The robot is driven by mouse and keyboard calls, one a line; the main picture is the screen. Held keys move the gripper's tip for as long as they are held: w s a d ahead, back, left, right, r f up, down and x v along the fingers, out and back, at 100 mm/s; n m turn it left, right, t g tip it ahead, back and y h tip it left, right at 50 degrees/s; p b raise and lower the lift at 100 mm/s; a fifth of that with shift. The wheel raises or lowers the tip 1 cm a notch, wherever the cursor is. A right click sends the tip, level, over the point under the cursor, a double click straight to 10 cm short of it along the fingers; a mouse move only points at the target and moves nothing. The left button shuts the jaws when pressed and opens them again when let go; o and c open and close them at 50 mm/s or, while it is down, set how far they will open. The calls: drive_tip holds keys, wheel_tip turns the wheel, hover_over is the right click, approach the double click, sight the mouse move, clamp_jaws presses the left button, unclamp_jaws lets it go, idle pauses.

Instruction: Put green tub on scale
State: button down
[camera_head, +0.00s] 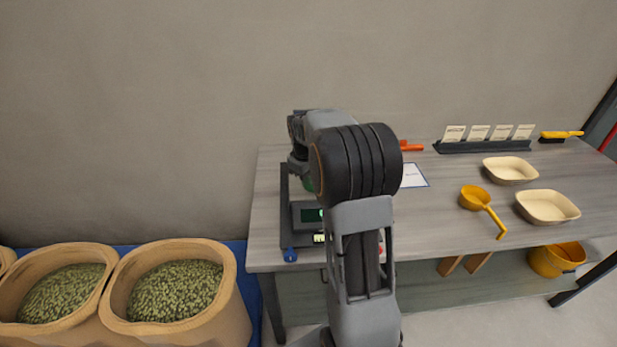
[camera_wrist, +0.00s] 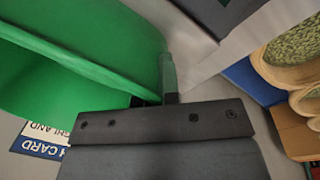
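The green tub (camera_wrist: 75,45) fills the upper left of the wrist view, very close to the camera. In the head view only a small green piece (camera_head: 309,184) of it shows beside my wrist. My gripper (camera_wrist: 168,78) has its fingers close together at the tub's rim and appears shut on its wall; one finger is largely hidden. The scale (camera_head: 306,212), dark with a lit green display, sits at the table's left end. My arm hides much of it. Whether the tub touches the scale is hidden.
The grey table (camera_head: 440,215) holds a yellow scoop (camera_head: 474,197), two cream trays (camera_head: 509,170) (camera_head: 547,206), a card holder (camera_head: 484,146) and a white sheet (camera_head: 413,176). Sacks of green pellets (camera_head: 175,290) stand left of the table. A yellow bucket (camera_head: 556,261) is below.

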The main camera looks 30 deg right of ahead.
drive_tip(key=shift+f, duration=0.1)
drive_tip(key=c, duration=1.3)
unclamp_jaws()
drive_tip(key=shift+c, duration=0.2)
wheel_tip(320, 180, up, 11)
drive_tip(key=a, duration=0.1)
drive_tip(key=s+a+f+m+t, duration=0.1)
drive_tip(key=s+a+f+m, duration=0.1)
drive_tip(key=s+a, duration=0.5)
drive_tip(key=s+a+f+m+t+y, duration=0.1)
drive_tip(key=s+a+f+t, duration=0.1)
drive_tip(key=s+a, duration=0.6)
drive_tip(key=s+f, duration=0.1)
drive_tip(key=s, duration=0.4)
drive_tip(key=shift+a+m, duration=0.15)
drive_tip(key=shift+m, duration=0.25)
drive_tip(key=shift+f, duration=0.1)
